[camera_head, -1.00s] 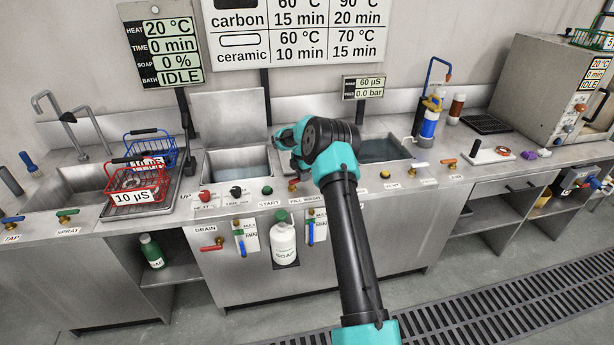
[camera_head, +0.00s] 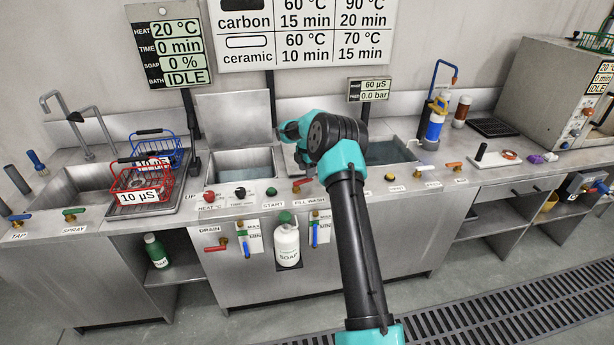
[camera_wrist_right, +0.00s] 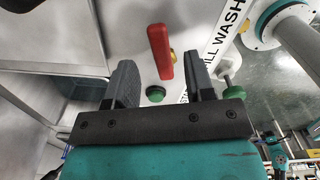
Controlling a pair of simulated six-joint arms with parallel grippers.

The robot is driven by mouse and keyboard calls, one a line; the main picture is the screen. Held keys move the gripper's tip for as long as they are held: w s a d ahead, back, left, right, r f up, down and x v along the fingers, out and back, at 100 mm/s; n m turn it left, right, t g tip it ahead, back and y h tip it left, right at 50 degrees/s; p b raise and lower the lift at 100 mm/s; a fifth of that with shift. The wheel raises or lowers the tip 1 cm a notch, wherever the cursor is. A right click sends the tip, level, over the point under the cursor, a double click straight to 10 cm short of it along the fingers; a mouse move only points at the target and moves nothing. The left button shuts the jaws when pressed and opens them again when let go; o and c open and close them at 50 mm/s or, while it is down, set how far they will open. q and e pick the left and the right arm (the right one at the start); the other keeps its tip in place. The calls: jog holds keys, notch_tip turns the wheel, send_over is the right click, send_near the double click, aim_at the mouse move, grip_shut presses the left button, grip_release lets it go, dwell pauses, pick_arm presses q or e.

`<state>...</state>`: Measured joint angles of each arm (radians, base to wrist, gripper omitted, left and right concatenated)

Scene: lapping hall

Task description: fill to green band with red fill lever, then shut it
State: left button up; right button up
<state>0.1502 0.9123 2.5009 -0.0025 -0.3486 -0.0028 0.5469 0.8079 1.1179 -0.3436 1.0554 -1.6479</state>
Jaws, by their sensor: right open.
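The red fill lever (camera_head: 303,182) is on the counter front above the FILL WASH label (camera_head: 306,202). In the right wrist view the red lever (camera_wrist_right: 160,52) stands between the two fingers, with no visible contact. My right gripper (camera_wrist_right: 162,80) is open around it; in the head view the wrist hangs over the lever and mostly hides the fingers. The wash tank (camera_head: 236,182) holds pale water. Two level gauges, the left one (camera_head: 241,236) and the right one (camera_head: 315,229), hang on the front with MAX/MIN plates; their bands are too small to read surely. My left gripper is out of view.
A red drain lever (camera_head: 214,248) and a white soap bottle (camera_head: 287,245) are on the front below. Red (camera_head: 212,196), black (camera_head: 239,191) and green (camera_head: 271,191) controls line the counter left of the lever. A red basket (camera_head: 140,182) stands at left.

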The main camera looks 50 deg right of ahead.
notch_tip(320, 180, up, 14)
dwell(0.4)
jog(key=shift+f, duration=0.15)
dwell(6.8)
